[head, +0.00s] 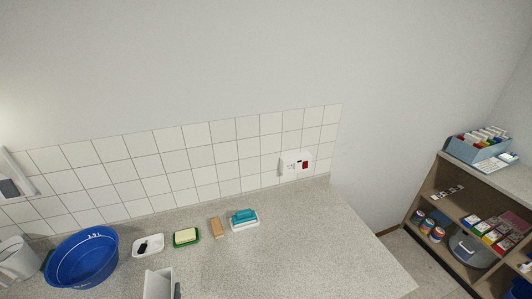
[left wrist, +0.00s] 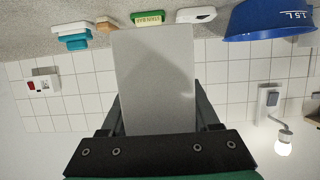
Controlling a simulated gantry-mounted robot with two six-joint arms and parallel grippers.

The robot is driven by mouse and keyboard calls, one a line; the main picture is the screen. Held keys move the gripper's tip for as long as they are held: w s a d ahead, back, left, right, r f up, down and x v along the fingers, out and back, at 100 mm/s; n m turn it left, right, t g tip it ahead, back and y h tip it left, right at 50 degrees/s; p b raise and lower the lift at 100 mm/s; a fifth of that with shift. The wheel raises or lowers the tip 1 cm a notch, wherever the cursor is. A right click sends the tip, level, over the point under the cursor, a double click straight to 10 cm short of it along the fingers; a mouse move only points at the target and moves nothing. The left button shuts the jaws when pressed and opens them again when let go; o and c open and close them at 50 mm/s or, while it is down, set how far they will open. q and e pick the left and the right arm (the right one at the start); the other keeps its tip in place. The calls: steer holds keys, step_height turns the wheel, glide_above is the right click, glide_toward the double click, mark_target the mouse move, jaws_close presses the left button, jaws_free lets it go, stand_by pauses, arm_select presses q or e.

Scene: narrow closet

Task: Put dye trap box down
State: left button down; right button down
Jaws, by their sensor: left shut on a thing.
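The dye trap box is a plain pale grey box (head: 158,284) at the bottom edge of the head view, in front of the countertop (head: 300,245). In the left wrist view the box (left wrist: 155,75) fills the middle, and its face shows no print. My left gripper (left wrist: 158,122) is shut on it, with a dark finger along each side. In the head view only a dark part of my left gripper (head: 177,290) shows beside the box. Whether the box touches the counter cannot be told. My right gripper is not in view.
Along the back stand a blue basin (head: 82,257), a white dish (head: 148,245), a green soap dish (head: 186,237), a tan block (head: 216,227) and a teal brush (head: 244,217). The counter's right part is clear. A filled shelf unit (head: 440,200) stands at right.

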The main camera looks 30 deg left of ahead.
arm_select(q)
steer(key=shift+w+d, duration=0.1)
steer(key=shift+w+d, duration=0.2)
steer(key=shift+d, duration=0.05)
steer(key=w+d+m+t+h, duration=0.3)
steer(key=w+d+m+h, duration=0.25)
steer(key=d, duration=0.45)
steer(key=w+d+m+t+h, duration=0.35)
steer(key=d+m+h, duration=0.2)
steer(key=d, duration=0.45)
steer(key=s+r+p, duration=0.3)
steer(key=r+p, duration=0.3)
steer(key=p, duration=0.2)
steer(key=s+r+p, duration=0.3)
steer(key=r+p, duration=0.4)
steer(key=shift+s+d+g+p, duration=0.2)
steer(key=shift+s+g+p, duration=0.15)
steer(key=shift+g+p, duration=0.1)
